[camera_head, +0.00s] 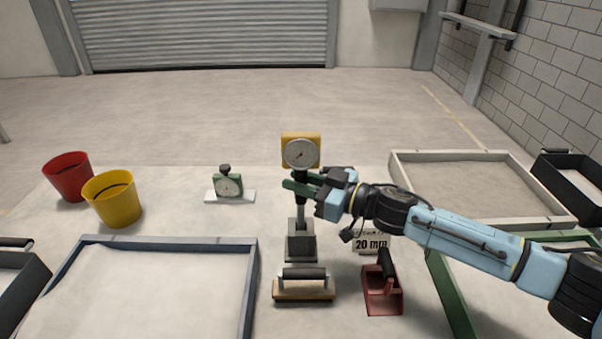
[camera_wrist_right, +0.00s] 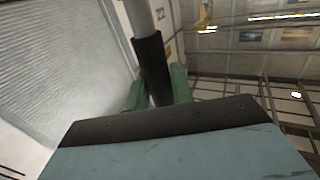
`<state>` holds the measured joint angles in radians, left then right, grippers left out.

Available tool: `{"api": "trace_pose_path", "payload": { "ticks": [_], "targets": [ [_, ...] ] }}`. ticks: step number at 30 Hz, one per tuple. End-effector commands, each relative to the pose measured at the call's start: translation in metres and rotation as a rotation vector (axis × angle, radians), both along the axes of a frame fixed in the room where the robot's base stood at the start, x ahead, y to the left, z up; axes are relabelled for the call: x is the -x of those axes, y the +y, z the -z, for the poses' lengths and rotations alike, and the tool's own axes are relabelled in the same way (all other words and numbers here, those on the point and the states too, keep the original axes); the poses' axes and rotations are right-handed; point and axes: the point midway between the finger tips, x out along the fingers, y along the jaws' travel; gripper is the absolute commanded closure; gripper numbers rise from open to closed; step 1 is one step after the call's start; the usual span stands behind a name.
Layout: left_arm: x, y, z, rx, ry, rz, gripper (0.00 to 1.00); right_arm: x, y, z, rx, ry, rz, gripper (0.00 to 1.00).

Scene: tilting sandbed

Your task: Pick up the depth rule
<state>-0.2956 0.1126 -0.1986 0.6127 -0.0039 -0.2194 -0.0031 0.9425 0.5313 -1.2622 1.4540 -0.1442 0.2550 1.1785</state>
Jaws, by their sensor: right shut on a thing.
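The depth rule (camera_head: 301,154) has a round dial on a yellow head and a thin upright shaft. It stands upright above a dark grey block (camera_head: 301,246). The shaft's lower end meets the block in the head view; I cannot tell whether it sits in it. My right gripper (camera_head: 300,184) comes from the right with its green fingers shut on the shaft's dark grip, just below the dial. In the right wrist view the dark grip of the depth rule (camera_wrist_right: 154,66) lies between the green fingers of my right gripper (camera_wrist_right: 157,90). My left gripper is not in view.
A green-framed dial instrument (camera_head: 229,187) stands on a white plate to the left. Red (camera_head: 68,177) and yellow (camera_head: 112,200) buckets stand further left. A wooden float (camera_head: 304,286), a red tool (camera_head: 382,290) and a "20 mm" sign (camera_head: 370,244) are nearby. Framed trays (camera_head: 250,290) flank the middle.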

Motion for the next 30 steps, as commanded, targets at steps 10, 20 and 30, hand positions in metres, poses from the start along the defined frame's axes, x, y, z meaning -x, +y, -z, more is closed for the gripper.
{"api": "trace_pose_path", "payload": {
  "ticks": [10,20,30],
  "targets": [
    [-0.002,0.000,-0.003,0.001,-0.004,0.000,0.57,0.000,0.000,-0.009,-0.001,-0.003,-0.001,0.91],
    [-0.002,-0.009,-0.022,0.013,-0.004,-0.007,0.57,0.000,0.000,-0.074,-0.001,-0.005,-0.001,0.91],
    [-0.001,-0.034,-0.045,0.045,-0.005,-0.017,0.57,0.000,0.000,-0.116,0.000,-0.001,0.000,0.91]
  ]
}}
